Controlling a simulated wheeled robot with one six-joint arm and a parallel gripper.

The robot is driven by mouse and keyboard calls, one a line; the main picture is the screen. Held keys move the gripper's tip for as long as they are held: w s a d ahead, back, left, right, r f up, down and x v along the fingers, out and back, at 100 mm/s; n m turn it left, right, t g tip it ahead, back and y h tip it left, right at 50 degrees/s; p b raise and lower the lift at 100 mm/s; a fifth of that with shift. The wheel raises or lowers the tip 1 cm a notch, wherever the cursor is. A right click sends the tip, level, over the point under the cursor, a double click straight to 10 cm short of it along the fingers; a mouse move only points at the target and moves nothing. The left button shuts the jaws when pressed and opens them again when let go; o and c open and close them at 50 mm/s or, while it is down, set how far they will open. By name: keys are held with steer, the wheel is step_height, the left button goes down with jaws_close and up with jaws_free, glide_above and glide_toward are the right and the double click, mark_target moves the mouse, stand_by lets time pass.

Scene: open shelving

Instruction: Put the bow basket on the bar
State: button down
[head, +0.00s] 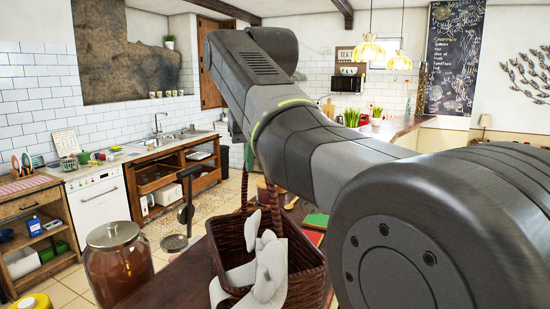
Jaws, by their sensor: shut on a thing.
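The bow basket (308,275) is dark brown wicker with a large white bow on its near side. It is low in the middle of the head view. Its handle rises and goes out of sight behind my arm. My gripper is hidden behind the arm, so its hold on the handle cannot be seen. I cannot tell whether the basket rests on the brown wooden top below or hangs just above it.
A big glass jar (120,270) with a lid stands left of the basket. Green and red flat items (316,221) lie behind the basket. A dark stool (187,213) stands on the tiled floor. Potted plants (352,117) are at the bar. Kitchen counters line the left wall.

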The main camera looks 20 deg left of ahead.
steer(key=shift+f, duration=0.1)
steer(key=c, duration=1.4)
jaws_free()
steer(key=v, duration=1.2)
